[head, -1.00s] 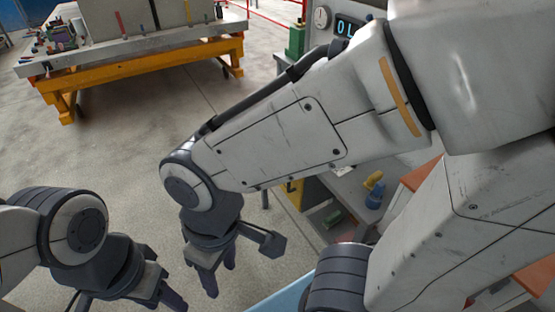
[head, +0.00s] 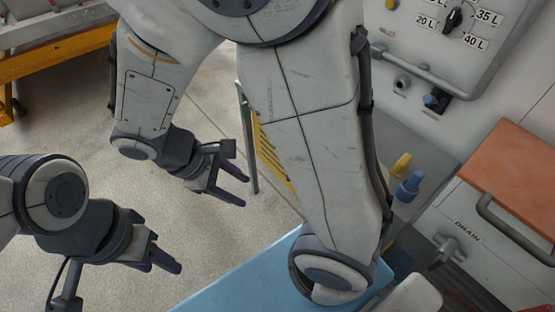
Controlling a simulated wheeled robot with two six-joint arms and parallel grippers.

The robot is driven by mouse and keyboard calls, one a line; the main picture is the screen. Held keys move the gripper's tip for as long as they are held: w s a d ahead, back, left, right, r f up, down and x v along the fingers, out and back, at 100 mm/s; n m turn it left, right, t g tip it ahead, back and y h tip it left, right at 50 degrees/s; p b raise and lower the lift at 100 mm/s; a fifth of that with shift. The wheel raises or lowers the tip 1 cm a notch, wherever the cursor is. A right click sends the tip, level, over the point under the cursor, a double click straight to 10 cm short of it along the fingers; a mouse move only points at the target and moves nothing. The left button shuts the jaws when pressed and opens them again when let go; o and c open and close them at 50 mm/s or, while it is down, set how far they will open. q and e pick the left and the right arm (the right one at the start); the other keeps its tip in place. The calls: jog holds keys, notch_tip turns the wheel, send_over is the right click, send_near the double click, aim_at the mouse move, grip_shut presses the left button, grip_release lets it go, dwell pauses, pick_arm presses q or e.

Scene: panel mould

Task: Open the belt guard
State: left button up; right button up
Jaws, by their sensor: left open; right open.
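I cannot identify the belt guard for sure in the head view. A panel with yellow and dark stripes (head: 272,158) shows partly behind my large white arm link, and most of it is hidden. My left gripper (head: 165,258) is at the lower left, open and empty, above the bare floor. My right gripper (head: 238,188) is open and empty, above the floor just left of the striped panel and apart from it.
A grey machine panel (head: 440,60) with a dial stands at the upper right. A cabinet marked DRAIN (head: 470,230) with an orange top (head: 515,170) is below it. Yellow (head: 401,165) and blue (head: 410,186) fittings sit beside it. A blue surface (head: 235,285) is at the bottom. A yellow-framed bench (head: 60,50) is at upper left.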

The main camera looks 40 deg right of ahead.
jog(key=w+d+f+n+t+h+b, duration=0.2)
jog(key=w+d+f+n+h+b, duration=0.3)
jog(key=f, duration=0.7)
jog(key=w+d+f+n+t+h+b, duration=0.25)
jog(key=w+d+f+b, duration=0.45)
jog(key=f, duration=0.6)
jog(key=w+d+f+n+t+h+b, duration=0.2)
jog(key=w+d+f+n+h+b, duration=0.4)
jog(key=f, duration=0.6)
jog(key=shift+m+y, duration=0.75)
jog(key=shift+y, duration=0.1)
jog(key=x, duration=0.3)
jog(key=p+x, duration=0.1)
jog(key=x, duration=0.3)
jog(key=s+p+x, duration=0.1)
jog(key=x, duration=0.3)
jog(key=shift+s+d, duration=0.1)
jog(key=shift+d, duration=0.15)
grip_shut()
